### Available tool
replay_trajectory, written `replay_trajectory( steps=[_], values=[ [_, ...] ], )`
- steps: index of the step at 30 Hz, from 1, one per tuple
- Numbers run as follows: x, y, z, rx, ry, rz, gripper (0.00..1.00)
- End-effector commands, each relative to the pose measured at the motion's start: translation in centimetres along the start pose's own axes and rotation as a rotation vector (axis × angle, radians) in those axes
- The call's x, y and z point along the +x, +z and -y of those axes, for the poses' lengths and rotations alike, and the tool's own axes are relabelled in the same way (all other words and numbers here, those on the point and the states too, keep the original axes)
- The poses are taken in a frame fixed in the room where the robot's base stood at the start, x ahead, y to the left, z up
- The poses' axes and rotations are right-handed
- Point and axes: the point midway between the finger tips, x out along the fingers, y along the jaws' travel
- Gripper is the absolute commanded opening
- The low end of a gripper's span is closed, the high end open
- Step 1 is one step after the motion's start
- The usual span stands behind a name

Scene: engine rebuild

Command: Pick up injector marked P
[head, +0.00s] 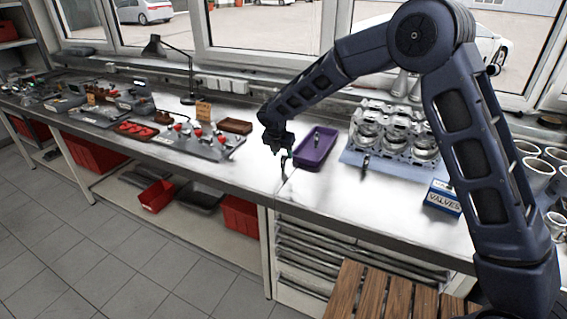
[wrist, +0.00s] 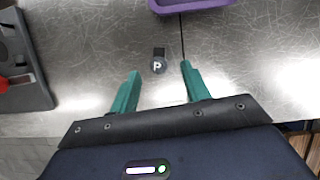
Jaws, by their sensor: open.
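The injector marked P (wrist: 158,65) shows in the wrist view as a small dark piece with a white P on its round end. It stands on the metal bench, in line with the gap between my fingertips. My gripper (wrist: 160,72) is open, with one teal finger to each side of that gap and nothing held. In the head view my gripper (head: 283,151) points down over the bench, left of the purple tray. A small dark upright piece (head: 283,166) below it appears to be the same injector, partly hidden by the fingers.
The purple tray (head: 333,148) holds a small dark part. Another dark piece (head: 365,163) stands by the engine head (head: 392,135). A VALVES box (head: 442,198) is further right. A grey fixture (wrist: 22,65) with red parts lies left of my gripper. Bench in front is clear.

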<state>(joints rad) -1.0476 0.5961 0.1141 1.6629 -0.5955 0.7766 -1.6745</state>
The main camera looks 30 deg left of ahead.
Motion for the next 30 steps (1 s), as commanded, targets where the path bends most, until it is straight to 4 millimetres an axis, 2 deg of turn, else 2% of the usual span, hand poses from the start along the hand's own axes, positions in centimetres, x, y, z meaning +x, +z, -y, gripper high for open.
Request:
replay_trajectory(
  steps=[8,16,25,30],
  values=[
    [1.9,0.1,0.0,0.001,-0.001,0.000,0.47],
    [5.4,0.2,-0.1,0.002,-0.002,-0.001,0.47],
    [6.0,0.3,-0.2,0.002,0.000,0.000,0.47],
    [6.0,0.3,-0.2,0.002,0.000,0.000,0.13]
  ],
)
